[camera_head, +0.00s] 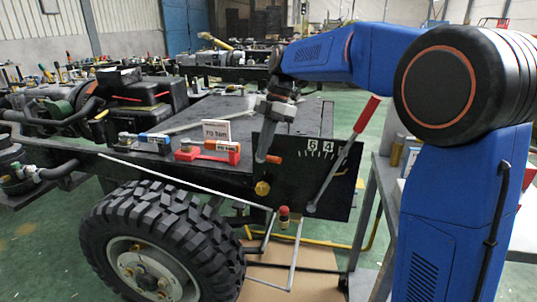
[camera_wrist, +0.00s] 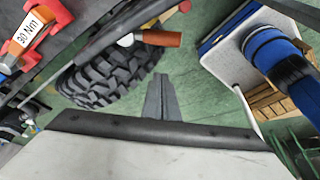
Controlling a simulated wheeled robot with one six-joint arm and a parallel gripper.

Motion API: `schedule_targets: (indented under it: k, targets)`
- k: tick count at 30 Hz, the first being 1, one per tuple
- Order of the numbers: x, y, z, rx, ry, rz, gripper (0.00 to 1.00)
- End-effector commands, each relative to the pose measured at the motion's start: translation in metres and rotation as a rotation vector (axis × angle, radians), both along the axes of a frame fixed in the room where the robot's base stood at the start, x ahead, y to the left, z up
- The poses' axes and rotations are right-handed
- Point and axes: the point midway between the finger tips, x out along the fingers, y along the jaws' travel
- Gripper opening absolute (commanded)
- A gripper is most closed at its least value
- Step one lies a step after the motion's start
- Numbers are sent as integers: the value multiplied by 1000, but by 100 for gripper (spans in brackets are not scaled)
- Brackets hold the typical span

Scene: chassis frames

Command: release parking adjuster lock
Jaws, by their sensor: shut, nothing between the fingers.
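A black side plate (camera_head: 305,150) on the chassis carries a lever with a red grip (camera_head: 367,114), tilted up to the right, beside the marks "5 4". A short orange peg (camera_head: 273,159) sticks out left of the lever; what looks like it shows in the wrist view (camera_wrist: 160,39) with a pale collar. A brass hex bolt (camera_head: 262,188) and a red-topped knob (camera_head: 284,211) are lower down. I cannot tell which is the adjuster lock. My gripper (camera_head: 262,158) points down in front of the plate, tips close to the peg; contact is unclear. Its fingers (camera_wrist: 160,82) are shut and empty.
A large tyre (camera_head: 165,240) stands below the frame at left. A grey stand (camera_head: 372,188) is at right.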

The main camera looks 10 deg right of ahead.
Motion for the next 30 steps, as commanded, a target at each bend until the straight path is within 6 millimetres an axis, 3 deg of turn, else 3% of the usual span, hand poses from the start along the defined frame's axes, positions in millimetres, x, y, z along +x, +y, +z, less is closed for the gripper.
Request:
schedule_targets:
  k: [9,15,30]
  targets:
    - [12,-16,52,0,-1,0,0]
    - [16,-22,72,0,1,0,0]
    - [15,-25,78,-1,2,-3,0]
